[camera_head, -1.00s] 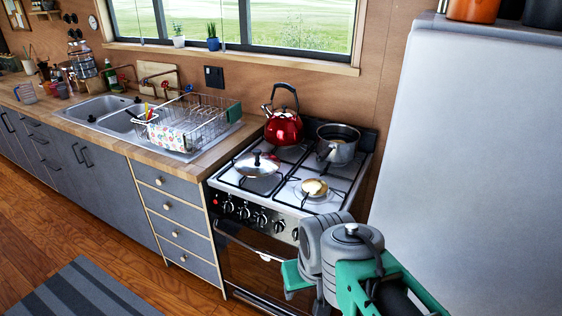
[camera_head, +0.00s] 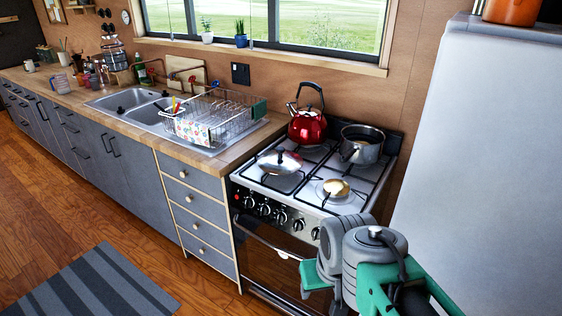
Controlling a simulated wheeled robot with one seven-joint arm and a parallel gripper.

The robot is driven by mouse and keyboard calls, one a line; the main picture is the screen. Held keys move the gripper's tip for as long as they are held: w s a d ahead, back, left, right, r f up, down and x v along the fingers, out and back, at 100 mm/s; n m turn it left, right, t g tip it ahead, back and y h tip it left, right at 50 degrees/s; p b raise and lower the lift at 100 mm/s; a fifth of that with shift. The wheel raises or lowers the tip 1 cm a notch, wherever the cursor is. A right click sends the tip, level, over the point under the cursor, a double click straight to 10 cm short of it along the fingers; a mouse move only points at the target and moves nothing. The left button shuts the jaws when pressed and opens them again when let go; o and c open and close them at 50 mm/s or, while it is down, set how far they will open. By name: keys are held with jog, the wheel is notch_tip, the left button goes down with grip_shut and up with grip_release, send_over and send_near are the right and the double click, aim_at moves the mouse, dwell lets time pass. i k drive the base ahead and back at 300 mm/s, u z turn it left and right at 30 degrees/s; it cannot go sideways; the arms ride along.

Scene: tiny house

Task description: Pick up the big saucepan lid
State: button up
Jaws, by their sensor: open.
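The big saucepan lid is probably the silver domed lid (camera_head: 281,162) with a dark knob. It lies on the front left burner of the stove (camera_head: 305,203), knob up. A steel saucepan (camera_head: 362,150) with no lid on it stands on the back right burner. My arm's grey and teal links fill the lower right, in front of the stove's right front side. They are apart from the lid in the picture. I cannot make out my gripper's fingers; nothing shows at the lid.
A red kettle (camera_head: 307,126) stands behind the lid. The front right burner (camera_head: 336,188) is bare. A wire dish rack (camera_head: 222,115) is on the counter to the left. A white fridge (camera_head: 470,150) bounds the right. Wood floor (camera_head: 60,205) is open at left.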

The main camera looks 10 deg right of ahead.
aim_at(279, 162)
jog(key=u, duration=0.2)
jog(key=i, duration=0.4)
jog(key=u, duration=0.95)
jog(key=i, duration=1.85)
jog(key=u, duration=0.05)
